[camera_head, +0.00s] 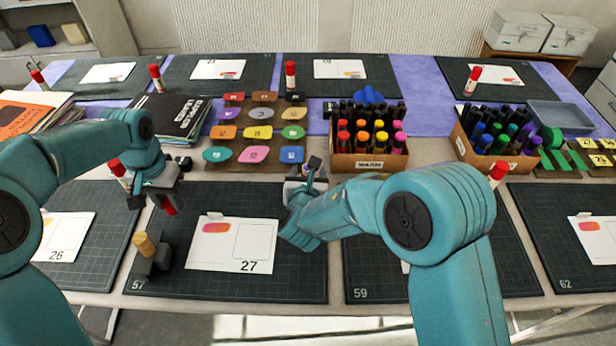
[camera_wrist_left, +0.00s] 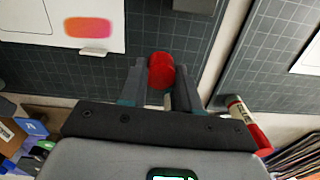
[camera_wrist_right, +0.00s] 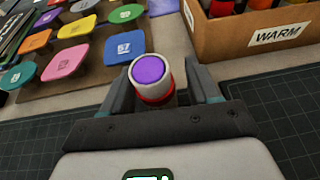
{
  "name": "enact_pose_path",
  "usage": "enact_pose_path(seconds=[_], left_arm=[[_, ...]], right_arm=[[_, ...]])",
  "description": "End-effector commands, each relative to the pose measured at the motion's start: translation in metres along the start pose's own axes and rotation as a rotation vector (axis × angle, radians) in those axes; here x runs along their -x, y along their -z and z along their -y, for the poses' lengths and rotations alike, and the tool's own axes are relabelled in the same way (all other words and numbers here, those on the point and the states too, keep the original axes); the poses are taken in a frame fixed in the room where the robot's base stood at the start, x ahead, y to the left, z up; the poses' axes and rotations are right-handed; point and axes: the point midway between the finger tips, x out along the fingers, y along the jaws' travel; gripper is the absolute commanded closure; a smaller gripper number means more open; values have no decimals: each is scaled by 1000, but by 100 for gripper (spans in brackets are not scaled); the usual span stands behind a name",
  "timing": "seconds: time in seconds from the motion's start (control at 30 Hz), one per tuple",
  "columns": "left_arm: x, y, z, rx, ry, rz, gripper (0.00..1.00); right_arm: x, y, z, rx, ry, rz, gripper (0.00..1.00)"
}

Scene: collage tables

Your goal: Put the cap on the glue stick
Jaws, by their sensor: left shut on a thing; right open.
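A red cap (camera_head: 169,206) is held between the fingertips of my left gripper (camera_head: 157,196), above mat 57 and left of the sheet marked 27. The cap (camera_wrist_left: 161,71) also shows between the fingers in the left wrist view. An uncapped glue stick with a purple top (camera_wrist_right: 150,72) and a red band stands between the fingers of my right gripper (camera_wrist_right: 165,88), which is open around it.
A box of warm-coloured markers (camera_head: 368,160) stands just behind and right of the glue stick. A board of coloured pieces (camera_head: 257,133) lies behind it. Other red-capped sticks (camera_head: 118,168) stand around the tables.

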Motion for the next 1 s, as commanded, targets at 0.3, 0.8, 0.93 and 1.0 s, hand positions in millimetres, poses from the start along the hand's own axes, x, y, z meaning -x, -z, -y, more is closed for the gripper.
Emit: enact_pose_path(seconds=[0.3,0.8,0.93,1.0], left_arm=[[0,0,0,0,0,0,96],[4,0,0,0,0,0,96],[8,0,-1,1,0,0,96],[8,0,-1,1,0,0,96]], right_arm=[[0,0,0,-1,0,1,96],[4,-9,-2,-3,3,1,96],[8,-16,-4,-3,3,2,96],[10,-18,-4,-3,5,0,96]])
